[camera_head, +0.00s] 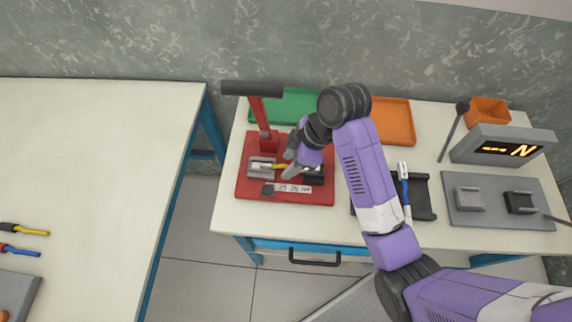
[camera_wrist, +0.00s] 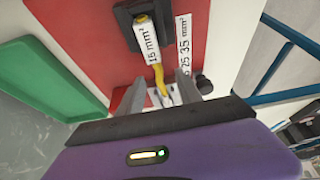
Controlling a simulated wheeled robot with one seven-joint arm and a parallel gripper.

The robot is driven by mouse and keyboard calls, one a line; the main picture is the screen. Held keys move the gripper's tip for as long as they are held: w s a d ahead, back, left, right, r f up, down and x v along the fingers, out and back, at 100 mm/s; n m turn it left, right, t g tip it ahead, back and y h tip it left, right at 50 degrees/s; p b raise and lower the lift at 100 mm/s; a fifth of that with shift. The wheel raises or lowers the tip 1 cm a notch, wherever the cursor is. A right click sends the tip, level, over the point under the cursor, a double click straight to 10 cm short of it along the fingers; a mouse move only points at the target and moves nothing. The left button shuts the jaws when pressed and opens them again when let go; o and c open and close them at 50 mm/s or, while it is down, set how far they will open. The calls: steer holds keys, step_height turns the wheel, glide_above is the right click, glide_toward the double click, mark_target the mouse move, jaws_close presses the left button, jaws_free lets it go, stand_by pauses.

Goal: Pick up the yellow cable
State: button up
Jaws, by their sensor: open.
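A yellow cable (camera_head: 279,166) lies on the red base plate (camera_head: 245,190) of a press, between a grey metal block (camera_head: 262,168) and a black block (camera_head: 314,177). I cannot tell whether the fingers touch the cable. Its far end is partly hidden by my gripper. Another yellow cable (camera_head: 34,232) with a black end lies on the left table.
The press's red lever (camera_head: 263,120) with a dark handle stands just behind my gripper. Green (camera_head: 290,103) and orange (camera_head: 392,122) trays lie at the back. A black holder with a blue-handled tool (camera_head: 405,190) is to the right. The left table is mostly bare.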

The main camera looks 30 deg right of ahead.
jaws_close()
stand_by(0.3)
step_height(320, 180, up, 10)
steer(key=p, duration=0.4)
